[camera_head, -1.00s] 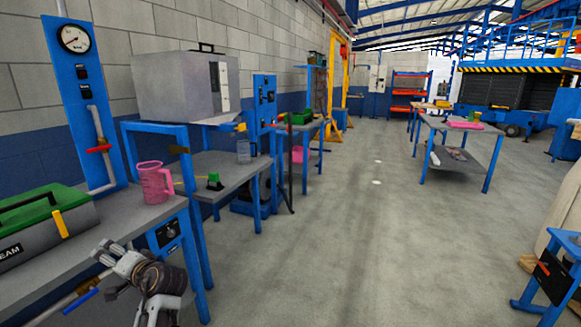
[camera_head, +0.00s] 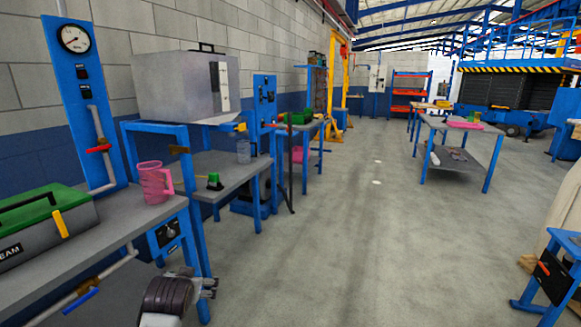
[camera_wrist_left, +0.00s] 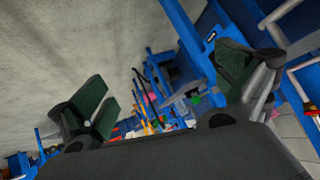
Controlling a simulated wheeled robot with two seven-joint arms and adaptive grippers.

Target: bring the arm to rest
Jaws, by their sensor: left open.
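My left gripper (camera_head: 206,285) is low in the head view, beside the front edge of the near workbench (camera_head: 125,229). Its fingers point to the right, away from the bench. In the left wrist view its two fingers (camera_wrist_left: 165,95) stand wide apart with nothing between them. Beyond them I see the floor and blue bench frames, tilted in the picture. My right gripper does not show in any view.
The near bench carries a grey box with a green lid (camera_head: 45,225) and a pink jug (camera_head: 154,183). A blue panel with a gauge (camera_head: 75,38) stands behind. A grey cabinet (camera_head: 175,85) sits farther back. The aisle floor (camera_head: 350,240) to the right is clear.

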